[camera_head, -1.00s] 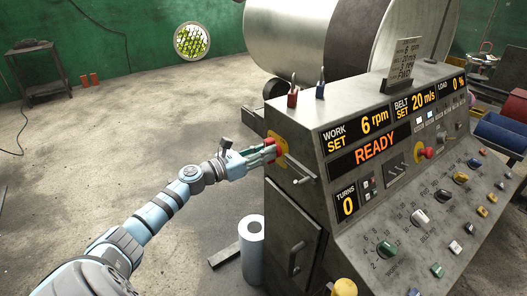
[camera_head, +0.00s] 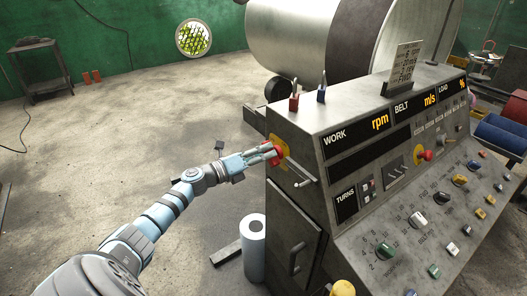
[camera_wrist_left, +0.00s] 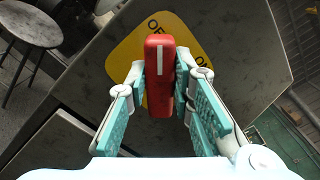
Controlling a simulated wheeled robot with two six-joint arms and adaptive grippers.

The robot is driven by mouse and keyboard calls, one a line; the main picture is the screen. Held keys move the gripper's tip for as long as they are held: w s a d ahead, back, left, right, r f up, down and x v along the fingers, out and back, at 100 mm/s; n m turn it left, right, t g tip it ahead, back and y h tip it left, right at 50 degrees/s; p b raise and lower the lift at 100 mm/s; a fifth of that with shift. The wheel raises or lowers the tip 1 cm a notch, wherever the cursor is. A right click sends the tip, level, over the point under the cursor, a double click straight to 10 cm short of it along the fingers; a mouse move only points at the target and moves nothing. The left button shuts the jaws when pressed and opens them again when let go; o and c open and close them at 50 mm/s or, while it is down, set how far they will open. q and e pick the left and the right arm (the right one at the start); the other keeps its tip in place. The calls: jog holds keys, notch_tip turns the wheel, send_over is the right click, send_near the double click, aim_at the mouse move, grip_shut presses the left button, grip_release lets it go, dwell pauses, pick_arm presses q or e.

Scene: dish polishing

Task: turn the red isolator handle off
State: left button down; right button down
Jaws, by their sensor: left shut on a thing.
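The red isolator handle (camera_head: 278,153) is on a yellow plate (camera_head: 284,143) on the left side of the grey console (camera_head: 300,140). My left gripper (camera_head: 268,154) reaches it from the left and is shut on it. In the left wrist view, the red handle (camera_wrist_left: 159,85) stands between the two teal-padded fingers of the left gripper (camera_wrist_left: 160,100). The handle is upright in that view, with a white line on its upper part. The yellow plate (camera_wrist_left: 125,55) looks tilted behind it, its black lettering partly hidden. My right gripper is not in view.
The console's displays (camera_head: 368,165) show labels and units only, no numbers. A metal lever (camera_head: 305,183) sticks out just below the handle. The floor to the left is open.

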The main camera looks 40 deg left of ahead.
pick_arm(q)
jog(key=n+p, duration=0.1)
jog(key=n, duration=0.3)
jog(key=shift+w+a, duration=0.1)
jog(key=shift+f+n+p, duration=0.2)
jog(key=shift+n+p, duration=0.5)
jog(key=shift+n, duration=1.1)
jog(key=c, duration=1.5)
grip_release()
jog(key=shift+w, duration=0.1)
jog(key=shift+o, duration=0.5)
jog(key=shift+w+f, duration=0.1)
jog(key=shift+f, duration=0.05)
jog(key=v, duration=1.2)
